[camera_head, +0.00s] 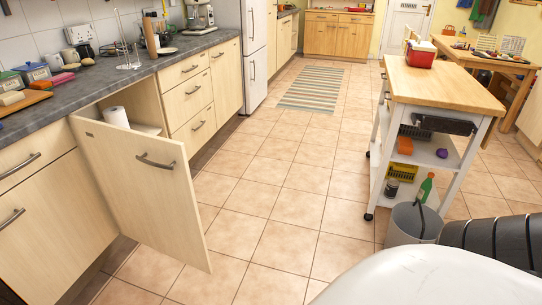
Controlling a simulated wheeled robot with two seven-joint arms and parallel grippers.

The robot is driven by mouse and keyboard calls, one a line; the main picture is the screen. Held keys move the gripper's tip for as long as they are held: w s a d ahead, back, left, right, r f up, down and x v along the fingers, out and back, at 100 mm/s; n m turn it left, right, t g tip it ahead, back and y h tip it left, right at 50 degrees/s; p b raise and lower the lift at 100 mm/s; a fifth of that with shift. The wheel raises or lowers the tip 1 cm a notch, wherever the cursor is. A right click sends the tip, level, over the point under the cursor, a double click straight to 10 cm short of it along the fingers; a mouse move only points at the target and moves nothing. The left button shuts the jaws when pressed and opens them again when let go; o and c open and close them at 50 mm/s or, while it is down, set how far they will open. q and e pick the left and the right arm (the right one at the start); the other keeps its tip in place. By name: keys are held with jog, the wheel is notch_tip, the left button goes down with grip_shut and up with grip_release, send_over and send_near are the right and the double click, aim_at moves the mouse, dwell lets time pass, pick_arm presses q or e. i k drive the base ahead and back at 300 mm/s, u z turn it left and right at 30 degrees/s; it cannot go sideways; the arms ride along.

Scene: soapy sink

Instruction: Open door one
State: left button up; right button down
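A light wood cabinet door (150,190) under the left counter stands swung open, out over the tiled floor. Its dark bar handle (155,162) is on the face turned toward me. Behind it the cabinet interior shows partly, with a white paper roll (117,116) and a shelf. The lower part of the interior is hidden by the door. No label shows which door is door one. Neither of my grippers can be made out in the view.
A grey counter (110,75) runs along the left, above closed drawers (187,101). A wooden-topped trolley (440,84) and a grey bucket (414,226) stand at right. Tiled floor between the open door and the trolley is clear. A striped rug (312,88) lies farther back.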

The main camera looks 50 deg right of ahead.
aim_at(143, 180)
jog(key=z, duration=0.55)
jog(key=i, duration=1)
